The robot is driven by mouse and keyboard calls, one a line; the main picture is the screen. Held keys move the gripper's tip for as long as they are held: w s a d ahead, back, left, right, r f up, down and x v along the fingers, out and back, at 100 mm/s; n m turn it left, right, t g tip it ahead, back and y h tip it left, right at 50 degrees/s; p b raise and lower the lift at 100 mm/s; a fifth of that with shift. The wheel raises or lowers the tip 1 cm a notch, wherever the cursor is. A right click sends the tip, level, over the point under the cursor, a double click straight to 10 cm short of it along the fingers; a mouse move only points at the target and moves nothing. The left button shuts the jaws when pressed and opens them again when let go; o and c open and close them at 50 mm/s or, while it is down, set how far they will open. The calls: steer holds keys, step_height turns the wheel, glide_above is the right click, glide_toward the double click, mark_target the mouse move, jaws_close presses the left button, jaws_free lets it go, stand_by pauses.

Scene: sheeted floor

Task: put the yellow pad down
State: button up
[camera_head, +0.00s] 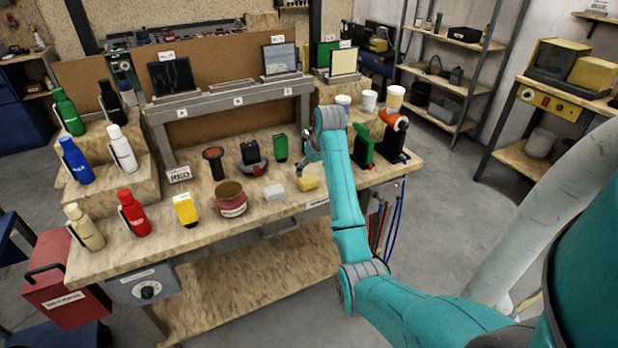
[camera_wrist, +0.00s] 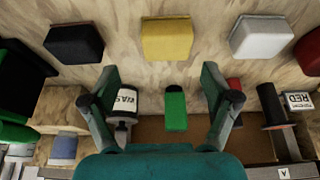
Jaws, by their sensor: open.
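The yellow pad (camera_head: 308,183) lies on the wooden workbench top (camera_head: 255,225) near its front edge. It also shows in the wrist view (camera_wrist: 167,38), flat on the wood between a white pad (camera_wrist: 262,36) and a black pad (camera_wrist: 74,43). My gripper (camera_head: 303,170) is just behind and above the yellow pad. In the wrist view my gripper (camera_wrist: 160,75) has its two fingers spread wide with nothing between them. The pad is beyond the fingertips, apart from them and fully visible there.
The white pad (camera_head: 274,193) is left of the yellow one. A green-and-black object (camera_head: 280,148) stands behind. A round tin (camera_head: 231,198) and a yellow object (camera_head: 185,209) stand farther left. A green tool (camera_head: 362,146) and an orange-topped tool (camera_head: 394,135) are right of my arm.

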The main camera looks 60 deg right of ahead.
steer(key=v, duration=0.5)
stand_by(0.6)
